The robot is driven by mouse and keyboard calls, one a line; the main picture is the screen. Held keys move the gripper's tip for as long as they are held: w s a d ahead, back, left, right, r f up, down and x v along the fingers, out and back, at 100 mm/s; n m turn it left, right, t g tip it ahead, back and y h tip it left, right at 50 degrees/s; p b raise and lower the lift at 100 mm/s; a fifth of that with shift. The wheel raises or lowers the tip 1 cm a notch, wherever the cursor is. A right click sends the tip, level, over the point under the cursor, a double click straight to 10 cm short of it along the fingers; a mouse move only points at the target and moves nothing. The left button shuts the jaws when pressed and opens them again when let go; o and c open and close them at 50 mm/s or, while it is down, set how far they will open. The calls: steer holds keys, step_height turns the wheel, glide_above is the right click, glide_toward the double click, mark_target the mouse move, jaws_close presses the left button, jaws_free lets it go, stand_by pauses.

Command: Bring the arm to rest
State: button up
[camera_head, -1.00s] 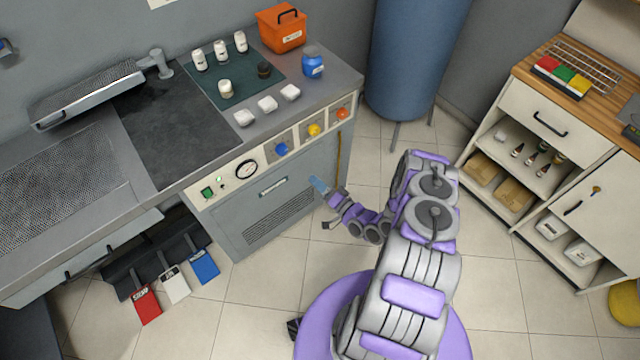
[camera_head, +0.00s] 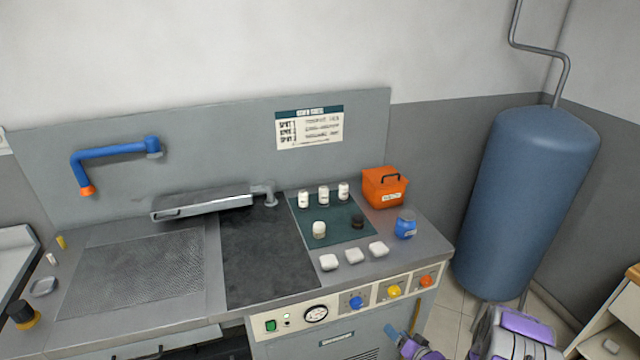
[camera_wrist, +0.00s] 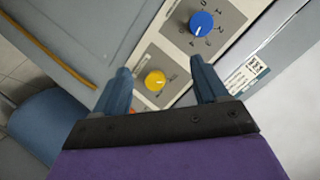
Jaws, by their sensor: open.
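My gripper (camera_wrist: 160,88) shows in the wrist view with its two blue-grey fingers apart and nothing between them. It faces the front panel of the grey workbench, with the yellow knob (camera_wrist: 155,81) seen between the fingers and the blue knob (camera_wrist: 201,22) beyond them. In the head view only parts of my purple and grey arm show at the bottom right, in front of the bench's control panel. A blue piece at the gripper end shows just below the knobs. Most of the arm is outside the head view.
The workbench (camera_head: 415,255) carries white bottles, white blocks, a blue jar (camera_head: 405,225) and an orange box (camera_head: 384,187). A blue tank (camera_head: 525,200) stands to its right. A wooden-topped cabinet (camera_head: 625,310) is at the right edge. Tiled floor shows between bench and cabinet.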

steer(key=w+d+r+n+g+h, duration=0.2)
steer(key=d+r+g+h, duration=0.3)
steer(key=r, duration=0.5)
steer(key=s+r+g+h, duration=0.25)
steer(key=s+r, duration=0.45)
steer(key=r, duration=0.6)
steer(key=s+a+r+g, duration=0.2)
steer(key=s+a+r, duration=0.3)
steer(key=s, duration=0.7)
steer(key=s+a+r+n+g+y, duration=0.1)
steer(key=s+a+r, duration=0.5)
steer(key=s, duration=0.7)
steer(key=s+a+r+n+g+y, duration=0.1)
steer(key=s+a+r+g, duration=0.3)
steer(key=s, duration=0.8)
step_height(320, 180, up, 2)
steer(key=shift+s+a+r, duration=0.1)
steer(key=shift+s+a, duration=0.15)
steer(key=shift+a, duration=0.5)
